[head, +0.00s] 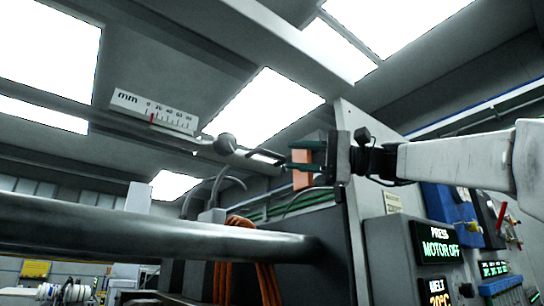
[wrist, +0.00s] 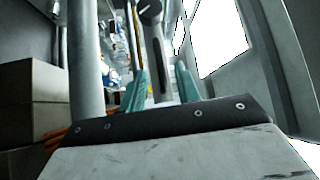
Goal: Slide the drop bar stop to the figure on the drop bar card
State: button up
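A white scale plate (head: 153,111) marked mm, with figures from 0 to 80, is at the upper left of the head view. A red mark (head: 151,118) stands near its 0 end. Below it runs a grey bar (head: 190,139) with a round knob (head: 225,143), and a pale handle (head: 264,156) reaches right from there. My gripper (head: 298,157) is at the handle's right end, its teal fingers apart. In the wrist view, a grey bar (wrist: 158,55) lies between the fingers (wrist: 162,85), with a round knob (wrist: 150,11) beyond. Contact is unclear.
An orange block (head: 304,179) shows at the fingers. A thick grey tube (head: 150,228) crosses the lower left. A press panel (head: 440,247) reads MOTOR OFF. A small pale card (head: 393,203) hangs above it, too small to read. Orange cables (head: 250,235) hang below the bar.

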aim_at(275, 155)
jog(key=x, duration=0.6)
jog(key=shift+w+a+f, duration=0.1)
jog(key=shift+w+a, duration=0.05)
jog(key=shift+a, duration=0.1)
grip_shut()
